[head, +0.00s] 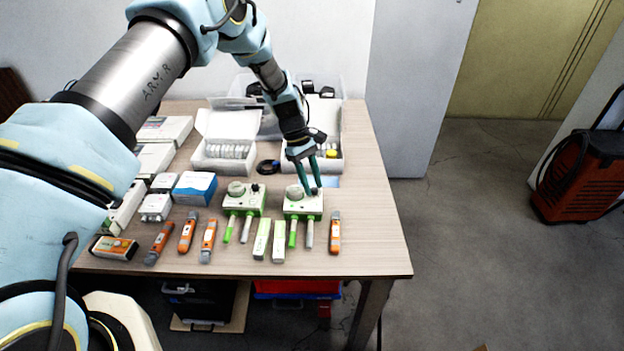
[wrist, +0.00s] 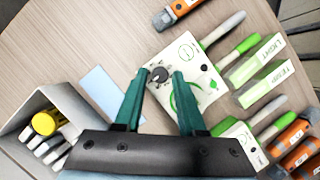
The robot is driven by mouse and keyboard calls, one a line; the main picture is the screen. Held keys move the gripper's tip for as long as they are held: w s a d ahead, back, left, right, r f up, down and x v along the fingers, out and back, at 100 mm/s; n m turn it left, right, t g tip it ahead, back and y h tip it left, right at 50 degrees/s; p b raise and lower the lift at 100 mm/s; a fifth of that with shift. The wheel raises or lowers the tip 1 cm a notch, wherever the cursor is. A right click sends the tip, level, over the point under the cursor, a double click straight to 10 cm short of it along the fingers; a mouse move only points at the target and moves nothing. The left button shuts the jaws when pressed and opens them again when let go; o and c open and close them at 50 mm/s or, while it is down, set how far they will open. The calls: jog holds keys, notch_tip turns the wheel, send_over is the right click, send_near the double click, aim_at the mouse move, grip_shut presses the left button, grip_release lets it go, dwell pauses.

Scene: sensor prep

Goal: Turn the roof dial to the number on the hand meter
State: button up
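A white and green sensor box (head: 303,209) stands on the table, right of a similar box (head: 245,203). My gripper (head: 311,190) points down at the right box's top. In the wrist view, its two green fingers (wrist: 158,78) are apart, on either side of a small black dial (wrist: 158,74) on the white box top (wrist: 192,52). I see gaps beside the dial; contact is not clear. The dial's numbers are too small to read. Orange hand-held meters (head: 187,232) lie along the front; another (head: 335,232) lies right of the box. I cannot read a number on any.
Two pale blocks (head: 279,242) lie in front, labelled LIGHT (wrist: 262,58) and TEMP in the wrist view. Open white cases (head: 225,160) stand behind, and a blue and white box (head: 195,188) is at left. The table's right end (head: 375,210) is clear.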

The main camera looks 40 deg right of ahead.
jog(key=shift+f, duration=0.1)
grip_shut()
dwell(0.3)
jog(key=shift+f+m+b, duration=0.1)
jog(key=shift+m+b, duration=0.3)
jog(key=shift+b, duration=0.1)
